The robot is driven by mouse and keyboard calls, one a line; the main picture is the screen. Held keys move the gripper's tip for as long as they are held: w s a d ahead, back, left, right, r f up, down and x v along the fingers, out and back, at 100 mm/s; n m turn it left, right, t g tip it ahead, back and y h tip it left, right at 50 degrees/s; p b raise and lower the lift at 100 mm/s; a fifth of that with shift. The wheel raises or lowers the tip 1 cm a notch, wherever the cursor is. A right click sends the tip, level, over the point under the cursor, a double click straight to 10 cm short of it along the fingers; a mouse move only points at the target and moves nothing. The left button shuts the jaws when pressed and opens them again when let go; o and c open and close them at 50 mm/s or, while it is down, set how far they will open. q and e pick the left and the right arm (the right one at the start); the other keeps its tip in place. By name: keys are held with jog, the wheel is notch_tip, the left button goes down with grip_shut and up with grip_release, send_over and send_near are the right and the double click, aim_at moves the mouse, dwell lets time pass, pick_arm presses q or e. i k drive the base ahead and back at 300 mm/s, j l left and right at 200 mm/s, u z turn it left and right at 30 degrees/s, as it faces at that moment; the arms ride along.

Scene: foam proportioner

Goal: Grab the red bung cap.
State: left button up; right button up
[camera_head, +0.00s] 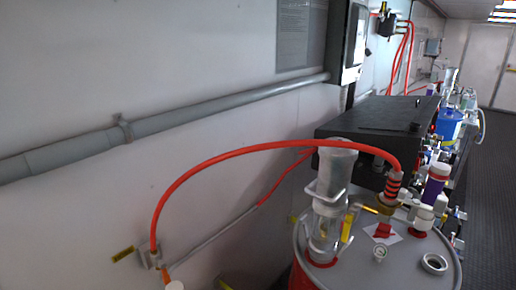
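A drum (408,262) with a grey top and a red side stands at the lower right. A small red piece (383,230) lies on a white patch on its top; it may be the red bung cap, but it is too small to be sure. A red ring (322,260) shows at the foot of a clear cylinder (332,185) at the drum's left edge. I cannot tell if this ring is a cap. Neither of my grippers shows in the head view.
A red hose (235,153) arcs from a wall fitting to a brass fitting (386,200) on the drum. A silver ring (434,262) and a small gauge (380,252) are on the drum top. A black box (375,120) stands behind. Dark floor (490,200) is clear at right.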

aim_at(383, 230)
jog(key=k+l, duration=0.1)
jog(key=l, duration=0.4)
jog(key=l+u, duration=0.15)
jog(key=l, duration=0.35)
jog(key=l+u, duration=0.1)
jog(key=l, duration=0.35)
jog(key=k+l+u, duration=0.15)
jog(key=l, duration=0.35)
jog(key=l+u, duration=0.1)
jog(key=l, duration=0.35)
jog(key=k+l+u, duration=0.15)
jog(key=l, duration=0.3)
jog(key=k+l+u, duration=0.1)
jog(key=l, duration=0.35)
jog(key=k, duration=0.05)
